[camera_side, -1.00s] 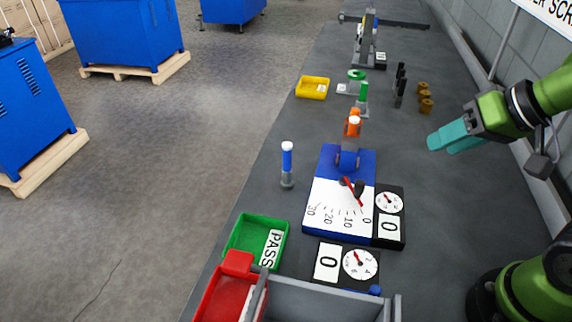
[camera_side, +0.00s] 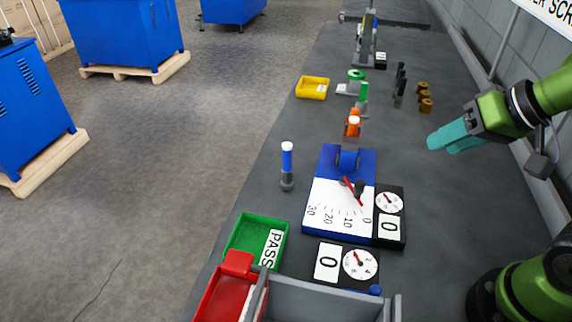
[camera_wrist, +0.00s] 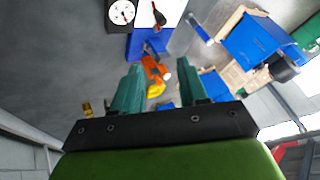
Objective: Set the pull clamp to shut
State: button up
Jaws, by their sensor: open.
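The pull tester (camera_side: 343,210) is a blue base with a white 30-to-0 scale and a red needle near 0. At its far end stands a blue-grey clamp (camera_side: 348,160) with an orange, white-tipped part (camera_side: 353,129) above it. The orange part also shows in the wrist view (camera_wrist: 154,68), seen between my fingertips but farther away. Whether the clamp is open or shut I cannot tell. My gripper (camera_side: 436,143), with teal fingers, is open and empty, in the air to the right of the tester. It also shows in the wrist view (camera_wrist: 158,86), touching nothing.
A dial box (camera_side: 390,215) reading 0 adjoins the tester, with another (camera_side: 343,265) in front. Behind are a yellow tray (camera_side: 312,88), dark posts (camera_side: 399,87) and brass pieces (camera_side: 425,97).

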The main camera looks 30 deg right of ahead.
jog(key=shift+o, duration=0.7)
jog(key=shift+f, duration=0.1)
notch_tip(320, 180, up, 6)
jog(key=m+g+h, duration=0.2)
jog(key=m+g, duration=0.5)
send_over(356, 109)
notch_tip(356, 109, down, 16)
jog(key=shift+f, duration=0.25)
